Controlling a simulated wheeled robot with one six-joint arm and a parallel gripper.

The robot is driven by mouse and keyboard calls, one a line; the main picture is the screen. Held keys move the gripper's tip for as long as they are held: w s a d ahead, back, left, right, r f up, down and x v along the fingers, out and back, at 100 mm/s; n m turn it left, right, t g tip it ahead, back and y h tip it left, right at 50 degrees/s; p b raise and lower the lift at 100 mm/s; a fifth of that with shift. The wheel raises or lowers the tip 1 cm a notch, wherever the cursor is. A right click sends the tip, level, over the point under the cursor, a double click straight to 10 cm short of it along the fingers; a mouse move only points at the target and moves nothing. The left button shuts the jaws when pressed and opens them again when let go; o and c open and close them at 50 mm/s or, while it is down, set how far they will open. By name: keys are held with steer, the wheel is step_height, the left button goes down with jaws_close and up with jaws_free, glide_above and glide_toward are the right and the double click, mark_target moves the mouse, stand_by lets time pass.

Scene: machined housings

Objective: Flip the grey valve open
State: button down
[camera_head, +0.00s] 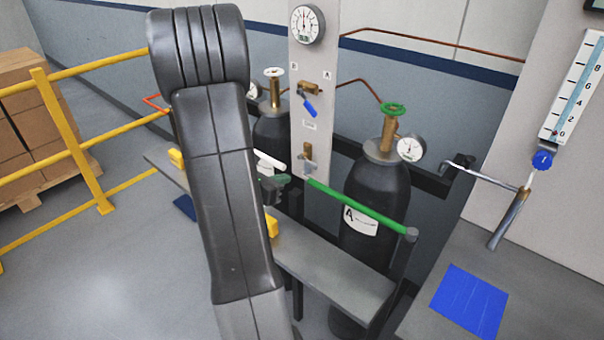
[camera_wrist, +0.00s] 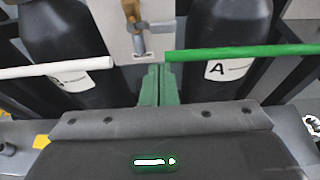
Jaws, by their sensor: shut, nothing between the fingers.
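The grey valve (camera_head: 308,160) is low on the pale upright panel in the head view, below a blue-handled valve (camera_head: 308,104). In the wrist view, the grey valve (camera_wrist: 138,38) is at top centre, with a brass body and a grey handle pointing down the picture. My gripper (camera_head: 284,180) is in front of the panel, lower and left of the grey valve in the head view. In the wrist view, my gripper's green fingers (camera_wrist: 161,70) are together and empty, just below and right of the handle. They appear apart from it.
A white bar (camera_wrist: 60,68) lies left of my fingers and a green bar (camera_head: 360,208) right. Dark cylinders, one marked A (camera_head: 375,190), flank the panel. A grey ledge (camera_head: 335,272) runs below. A yellow railing (camera_head: 75,140) stands left; a blue mat (camera_head: 468,300) lies right.

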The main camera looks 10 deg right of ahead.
mark_target(307, 161)
stand_by(0.3)
steer(key=p+x, duration=0.2)
steer(key=x, duration=0.8)
